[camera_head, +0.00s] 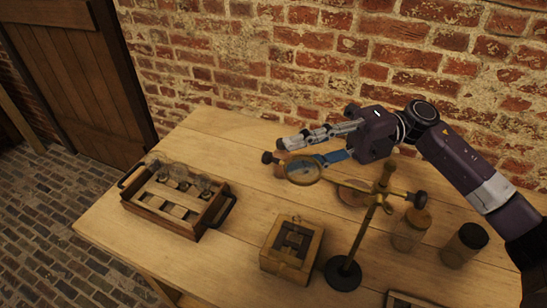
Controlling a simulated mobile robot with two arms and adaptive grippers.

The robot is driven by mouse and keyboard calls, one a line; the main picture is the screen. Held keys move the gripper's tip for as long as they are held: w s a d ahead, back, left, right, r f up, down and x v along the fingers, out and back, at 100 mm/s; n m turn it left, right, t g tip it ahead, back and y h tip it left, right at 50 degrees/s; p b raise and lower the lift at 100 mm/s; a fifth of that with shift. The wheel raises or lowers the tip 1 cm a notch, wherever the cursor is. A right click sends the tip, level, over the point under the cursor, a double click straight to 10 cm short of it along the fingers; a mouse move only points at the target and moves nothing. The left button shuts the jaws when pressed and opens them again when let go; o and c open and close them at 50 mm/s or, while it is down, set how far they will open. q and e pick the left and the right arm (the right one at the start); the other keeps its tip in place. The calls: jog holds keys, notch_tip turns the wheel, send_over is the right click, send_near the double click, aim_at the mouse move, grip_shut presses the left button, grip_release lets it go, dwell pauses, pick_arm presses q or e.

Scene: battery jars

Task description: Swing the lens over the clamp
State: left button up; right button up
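The round lens (303,171) in a brass frame hangs out to the left of a brass stand (368,225) with a round black base (343,273). A dark knob (268,157) sticks out at the lens frame's left. My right gripper (284,144) reaches in from the right, its fingertips just above and behind the lens and close to the knob; contact cannot be told. Its fingers overlap in this view, so their opening is unclear. A wooden block with a dark top fitting (293,244), possibly the clamp, stands left of the stand's base. My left gripper is out of view.
A wooden crate (180,200) with glass jars and black handles stands on the left of the table (125,228). Two jars, one cork-topped (410,232) and one black-lidded (463,245), stand right of the stand. A brick wall is behind. Bare table lies between crate and block.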

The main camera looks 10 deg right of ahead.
jog(key=d, duration=0.3)
jog(key=w+d, duration=0.1)
jog(key=d, duration=0.1)
jog(key=shift+d, duration=0.2)
